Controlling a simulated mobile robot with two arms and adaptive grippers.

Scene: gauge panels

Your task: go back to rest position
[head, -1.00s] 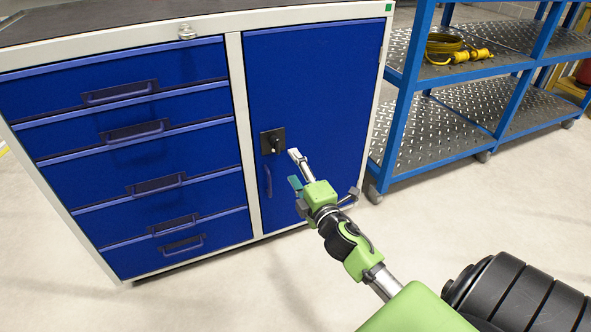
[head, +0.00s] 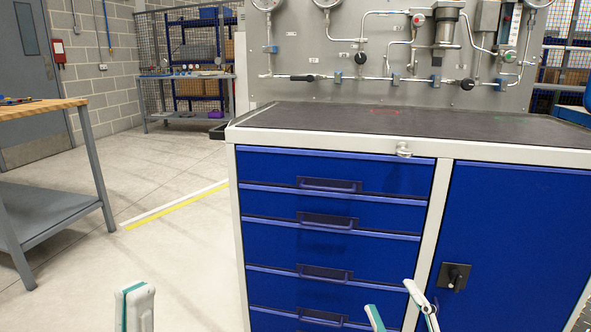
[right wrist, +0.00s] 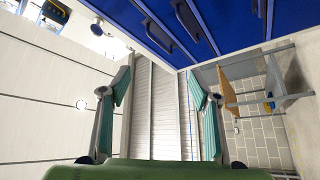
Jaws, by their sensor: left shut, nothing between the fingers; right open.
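My left gripper (head: 135,306) shows at the bottom left of the head view, over the bare floor. Its fingers are shut and empty. My right gripper (head: 398,304) is at the bottom of the head view, in front of the drawers of the blue cabinet (head: 431,230). Its fingers are apart, with nothing seen between them. In the right wrist view, the right gripper (right wrist: 158,88) also shows two teal-padded fingers spread apart with open space between. Most of both arms is outside the head view.
A black knob (head: 455,277) sits on the cabinet's right door. A gauge panel (head: 385,50) with pipes and valves stands above the worktop. A wooden-topped table (head: 40,107) stands at the left. The floor between table and cabinet is clear.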

